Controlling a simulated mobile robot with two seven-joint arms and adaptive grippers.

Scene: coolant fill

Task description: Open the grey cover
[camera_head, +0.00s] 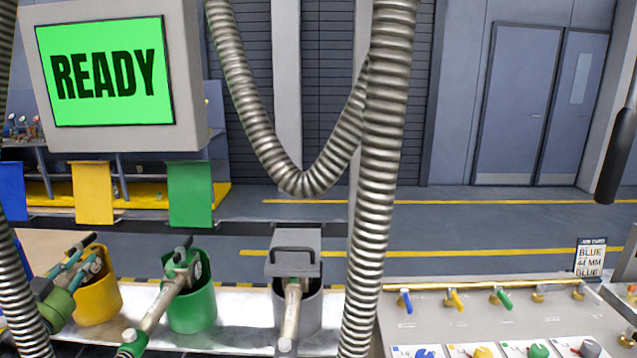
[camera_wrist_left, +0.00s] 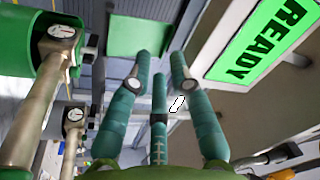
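The grey cover (camera_head: 297,241) stands at the middle of the head view, at the grey pot (camera_head: 312,309), with a dark bar handle (camera_head: 293,250) on it. A metal nozzle (camera_head: 292,312) is in front of it and hides part of the pot. My left gripper (camera_head: 90,260) is far to the left of the cover, over the yellow pot (camera_head: 98,300). In the left wrist view its teal fingers (camera_wrist_left: 160,85) are spread, with nothing between them. My right gripper is not seen.
A green pot (camera_head: 192,310) with a nozzle stands between my left gripper and the grey pot. Ribbed metal hoses (camera_head: 375,170) hang in front, close to the cover's right. A screen (camera_head: 105,70) reads READY. A valve panel (camera_head: 450,325) is at right.

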